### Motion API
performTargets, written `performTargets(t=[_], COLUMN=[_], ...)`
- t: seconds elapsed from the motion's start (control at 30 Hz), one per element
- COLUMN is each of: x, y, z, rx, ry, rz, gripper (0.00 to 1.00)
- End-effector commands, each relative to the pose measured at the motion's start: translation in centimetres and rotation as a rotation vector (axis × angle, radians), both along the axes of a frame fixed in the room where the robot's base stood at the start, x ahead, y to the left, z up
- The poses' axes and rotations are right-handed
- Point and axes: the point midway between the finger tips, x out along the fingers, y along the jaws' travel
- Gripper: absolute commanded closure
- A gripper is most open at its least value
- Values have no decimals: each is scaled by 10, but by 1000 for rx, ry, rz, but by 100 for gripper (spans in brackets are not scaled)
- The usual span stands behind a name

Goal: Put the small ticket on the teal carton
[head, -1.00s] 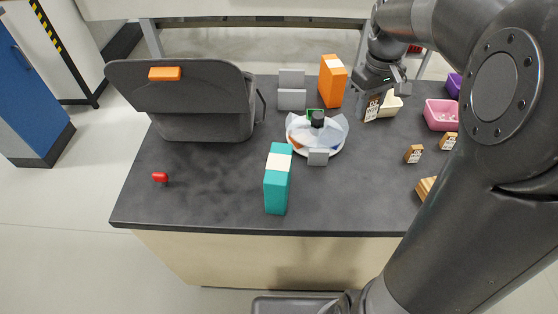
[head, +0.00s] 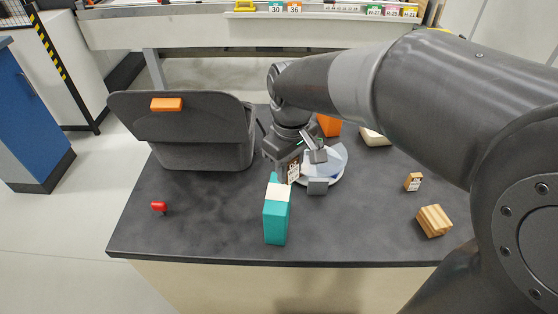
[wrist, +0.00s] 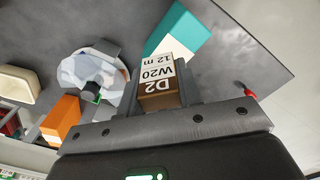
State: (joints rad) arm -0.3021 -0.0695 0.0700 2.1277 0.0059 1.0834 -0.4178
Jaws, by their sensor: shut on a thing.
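My gripper (head: 284,162) is shut on a brown and white ticket (head: 293,171), printed "D2 W20 12 m" in the wrist view (wrist: 160,82). The ticket is held off the table, just behind and slightly right of the top of the teal carton (head: 276,222). I cannot tell the exact gap between ticket and carton.
A grey bin (head: 205,150) stands left. Another small ticket block (head: 413,181) and a wooden block (head: 434,221) lie right. The front-left table is mostly clear.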

Motion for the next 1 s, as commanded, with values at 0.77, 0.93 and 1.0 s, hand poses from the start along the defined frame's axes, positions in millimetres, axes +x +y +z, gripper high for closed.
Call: performTargets(t=[0.77,0.93,1.0], x=[5,4,4], y=[25,25,25], z=[-55,-58,-58], rx=[0,0,0], ry=[-1,0,0], rz=[-1,-1,-1], gripper=[89,89,63])
